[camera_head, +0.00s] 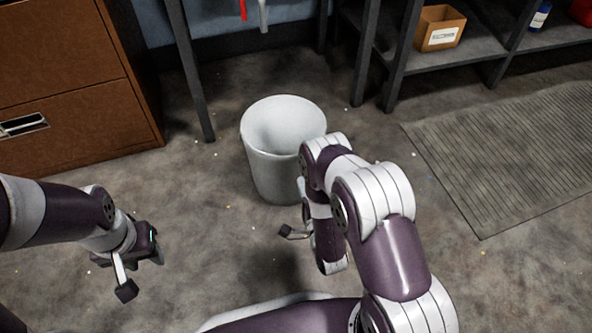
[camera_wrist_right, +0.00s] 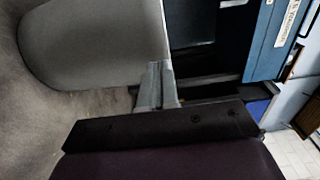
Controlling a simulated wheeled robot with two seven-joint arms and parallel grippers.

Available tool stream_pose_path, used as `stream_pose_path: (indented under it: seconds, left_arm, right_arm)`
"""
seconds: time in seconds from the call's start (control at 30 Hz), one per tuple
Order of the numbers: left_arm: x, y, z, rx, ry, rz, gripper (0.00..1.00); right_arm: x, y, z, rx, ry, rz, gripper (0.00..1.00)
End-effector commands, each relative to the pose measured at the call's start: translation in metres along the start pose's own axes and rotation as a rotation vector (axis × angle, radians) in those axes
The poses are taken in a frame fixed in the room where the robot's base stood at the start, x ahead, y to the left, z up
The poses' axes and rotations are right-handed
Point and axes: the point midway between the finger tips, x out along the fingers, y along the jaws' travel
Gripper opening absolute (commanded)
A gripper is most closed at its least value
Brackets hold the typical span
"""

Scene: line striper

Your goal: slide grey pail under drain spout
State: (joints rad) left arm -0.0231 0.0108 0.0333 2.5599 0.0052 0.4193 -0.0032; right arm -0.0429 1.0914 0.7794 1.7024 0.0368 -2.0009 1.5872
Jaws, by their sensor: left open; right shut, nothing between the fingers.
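The light grey pail (camera_head: 268,165) stands upright and open on the floor, and looks empty inside. A short grey pipe end (camera_head: 263,16), which may be the drain spout, hangs at the top edge of the head view, beyond the pail. My right gripper (camera_head: 290,232) is low on the near side of the pail, partly hidden by my arm; it is shut and empty. The pail's side (camera_wrist_right: 95,42) fills the upper left of the right wrist view, close to the fingers (camera_wrist_right: 155,88); contact cannot be told. My left gripper (camera_head: 141,273) is open and empty, left of the pail.
A brown drawer cabinet (camera_head: 70,85) stands at the left. A dark table leg (camera_head: 190,70) is behind the pail's left side. Dark shelving (camera_head: 470,55) with a cardboard box (camera_head: 439,28) is at the back right. A ribbed mat (camera_head: 510,150) lies right. A red object (camera_head: 243,9) hangs beside the pipe end.

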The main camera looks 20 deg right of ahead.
Motion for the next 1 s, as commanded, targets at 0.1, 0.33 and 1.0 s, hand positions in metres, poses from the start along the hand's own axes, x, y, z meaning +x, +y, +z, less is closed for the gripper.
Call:
stream_pose_path:
  seconds: [0.1, 0.33, 1.0]
  left_arm:
    - [0.015, 0.0, 0.002, 0.0, 0.0, 0.0, 0.43]
    - [0.039, 0.0, 0.005, 0.0, 0.0, 0.0, 0.43]
    - [0.044, 0.0, 0.005, 0.0, 0.0, 0.0, 0.43]
  right_arm:
    - [0.018, 0.005, 0.0, 0.0, 0.0, -0.004, 0.0]
    - [0.058, 0.004, 0.0, -0.001, 0.001, -0.003, 0.0]
    - [0.086, -0.001, 0.0, -0.001, 0.001, -0.004, 0.0]
